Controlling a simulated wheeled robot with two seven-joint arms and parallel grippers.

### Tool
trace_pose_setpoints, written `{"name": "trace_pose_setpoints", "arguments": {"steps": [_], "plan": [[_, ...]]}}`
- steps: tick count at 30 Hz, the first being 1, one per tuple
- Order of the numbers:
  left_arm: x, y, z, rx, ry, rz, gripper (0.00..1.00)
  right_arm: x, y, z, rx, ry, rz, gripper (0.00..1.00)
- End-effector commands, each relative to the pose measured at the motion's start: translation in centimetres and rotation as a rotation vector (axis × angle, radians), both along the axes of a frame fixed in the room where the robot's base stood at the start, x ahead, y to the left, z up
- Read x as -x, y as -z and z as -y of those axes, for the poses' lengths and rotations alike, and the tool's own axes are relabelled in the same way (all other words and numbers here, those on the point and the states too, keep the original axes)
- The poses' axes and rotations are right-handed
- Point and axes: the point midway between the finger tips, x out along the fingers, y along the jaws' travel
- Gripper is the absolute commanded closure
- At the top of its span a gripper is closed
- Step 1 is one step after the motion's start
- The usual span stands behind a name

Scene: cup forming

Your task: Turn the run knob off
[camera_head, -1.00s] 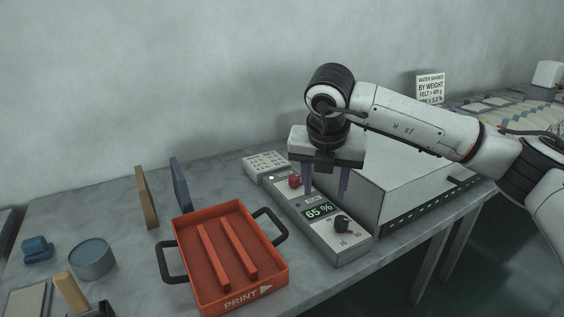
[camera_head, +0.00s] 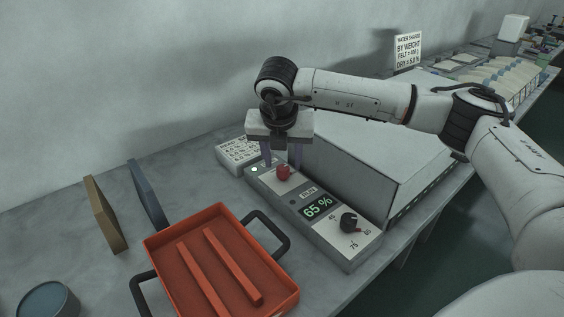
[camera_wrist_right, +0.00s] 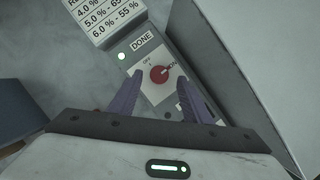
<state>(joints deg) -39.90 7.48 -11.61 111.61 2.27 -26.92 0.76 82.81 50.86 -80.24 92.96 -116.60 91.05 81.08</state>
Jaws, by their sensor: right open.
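The red run knob (camera_head: 283,173) sits on the upper part of the grey control panel (camera_head: 338,252), above the 65 % display (camera_head: 317,206). In the right wrist view the red knob (camera_wrist_right: 159,75) shows a pointer line turned toward the right, away from the OFF mark. My right gripper (camera_head: 282,162) is open, pointing down, with its purple fingers on either side of the knob's area. In the wrist view its fingertips (camera_wrist_right: 166,80) straddle the knob with gaps and appear not to touch it. My left gripper is not in view.
A black dial (camera_head: 349,222) is lower on the panel. A white chart block (camera_head: 238,152) stands behind it. A large grey box (camera_head: 385,140) is close on the right. A red tray (camera_head: 205,235) with black handles lies at left front.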

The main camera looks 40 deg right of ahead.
Motion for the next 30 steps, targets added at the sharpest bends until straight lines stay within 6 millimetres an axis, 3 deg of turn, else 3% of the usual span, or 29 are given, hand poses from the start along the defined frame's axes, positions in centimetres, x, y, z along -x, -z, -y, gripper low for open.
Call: {"name": "trace_pose_setpoints", "arguments": {"steps": [6,16,23,30], "plan": [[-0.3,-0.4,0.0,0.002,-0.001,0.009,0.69,-0.7,2.2,0.6,0.000,-0.001,-0.002,0.56],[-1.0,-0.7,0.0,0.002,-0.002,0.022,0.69,-0.8,2.5,0.7,0.000,-0.001,0.000,0.56],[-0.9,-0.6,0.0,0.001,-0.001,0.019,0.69,-0.8,2.5,0.6,0.000,-0.001,0.000,0.95],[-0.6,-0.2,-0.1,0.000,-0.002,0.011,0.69,-0.7,2.6,0.7,0.000,-0.015,-0.001,0.96]]}}
